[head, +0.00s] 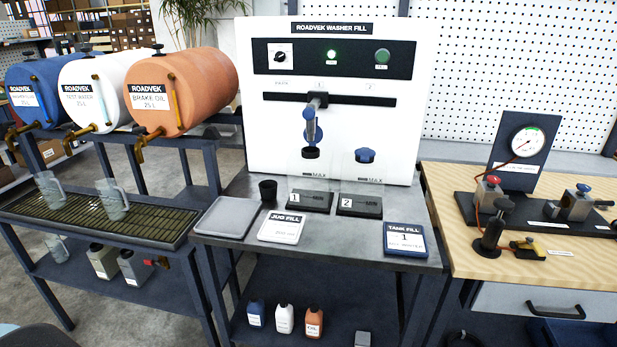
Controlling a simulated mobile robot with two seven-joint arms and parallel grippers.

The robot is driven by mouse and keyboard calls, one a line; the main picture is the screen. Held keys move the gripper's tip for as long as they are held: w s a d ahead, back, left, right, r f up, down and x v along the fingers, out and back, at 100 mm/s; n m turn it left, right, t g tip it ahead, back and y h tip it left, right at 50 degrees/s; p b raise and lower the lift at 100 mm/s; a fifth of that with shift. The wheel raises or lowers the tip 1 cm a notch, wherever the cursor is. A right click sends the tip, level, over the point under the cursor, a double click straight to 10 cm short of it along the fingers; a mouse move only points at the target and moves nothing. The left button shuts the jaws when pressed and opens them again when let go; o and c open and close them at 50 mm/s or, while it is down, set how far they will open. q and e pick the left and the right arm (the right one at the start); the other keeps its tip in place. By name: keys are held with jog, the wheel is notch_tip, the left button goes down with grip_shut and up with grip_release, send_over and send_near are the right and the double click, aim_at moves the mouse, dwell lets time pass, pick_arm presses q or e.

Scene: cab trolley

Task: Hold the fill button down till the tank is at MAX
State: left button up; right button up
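The white washer fill station (420,110) stands at the back of a grey bench. A TANK FILL card (404,239) shows 1. Neither gripper is in view.
A grey tray (227,217), a black cup (268,190) and a JUG FILL card (282,228) lie on the bench. Drums (187,90) and jugs stand on a rack at left. A wooden bench (470,215) with a gauge (527,141) is at right. The button's front is unobstructed.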

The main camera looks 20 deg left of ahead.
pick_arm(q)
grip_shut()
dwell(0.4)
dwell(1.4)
